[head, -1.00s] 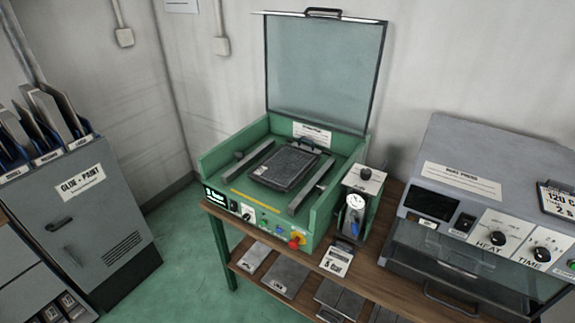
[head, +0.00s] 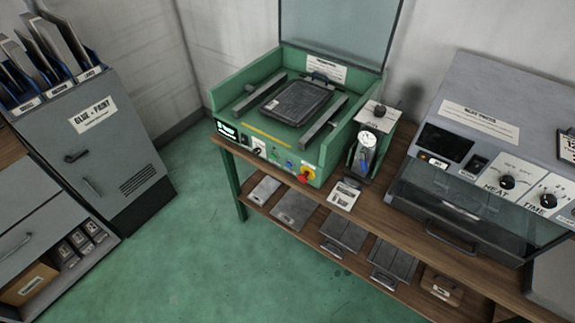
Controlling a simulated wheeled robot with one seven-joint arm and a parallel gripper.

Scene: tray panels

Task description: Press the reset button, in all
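A green machine (head: 226,97) stands on the wooden bench with its clear lid (head: 335,25) raised. The panel lettering is too small to read, so I cannot tell which button is the reset. A dark tray panel (head: 297,101) lies inside between two grey rails. My gripper is not in view.
A gauge unit (head: 368,140) stands right of the machine, then a grey heat press (head: 470,100) with HEAT and TIME knobs. Flat plates (head: 343,235) lie on the lower shelf. A grey glue and paint cabinet (head: 95,150) stands left. The green floor (head: 190,240) in front is clear.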

